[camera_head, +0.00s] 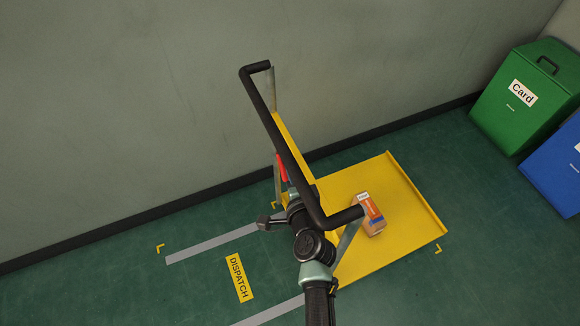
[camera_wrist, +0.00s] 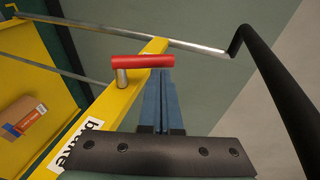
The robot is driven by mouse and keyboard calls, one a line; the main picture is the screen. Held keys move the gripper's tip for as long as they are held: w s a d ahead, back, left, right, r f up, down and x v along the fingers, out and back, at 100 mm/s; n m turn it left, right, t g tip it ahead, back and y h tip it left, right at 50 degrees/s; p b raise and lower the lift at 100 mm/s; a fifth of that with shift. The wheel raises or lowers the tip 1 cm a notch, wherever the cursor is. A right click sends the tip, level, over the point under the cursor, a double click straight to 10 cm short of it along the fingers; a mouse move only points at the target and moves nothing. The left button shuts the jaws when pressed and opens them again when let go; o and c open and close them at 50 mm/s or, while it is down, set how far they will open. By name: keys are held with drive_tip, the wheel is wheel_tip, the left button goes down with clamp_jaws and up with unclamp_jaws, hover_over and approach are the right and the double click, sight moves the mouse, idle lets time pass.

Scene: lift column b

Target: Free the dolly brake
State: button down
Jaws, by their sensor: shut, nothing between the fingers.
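The dolly has a yellow platform (camera_head: 402,185) and a black push handle (camera_head: 283,140) that also shows in the wrist view (camera_wrist: 283,100). The red brake lever (camera_wrist: 142,61) sits on a short metal stem on the yellow frame, above a white "brake" label (camera_wrist: 75,143). In the head view the lever (camera_head: 282,168) is a small red patch, partly hidden behind the handle. My gripper (camera_wrist: 159,75) is shut and empty, its blue fingers pointing at the lever's right part. The fingertips are very close to it; I cannot tell whether they touch.
A cardboard box (camera_head: 371,213) stands on the platform. The black handle crosses close over my arm. A grey wall (camera_head: 130,110) runs behind the dolly. A green card bin (camera_head: 525,100) and a blue bin (camera_head: 555,165) stand at the right. The floor by the dispatch sign (camera_head: 239,278) is clear.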

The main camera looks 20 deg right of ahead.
idle(0.4)
drive_tip(key=v, duration=1.3)
drive_tip(key=shift+p, duration=0.4)
drive_tip(key=shift+s+f, duration=0.1)
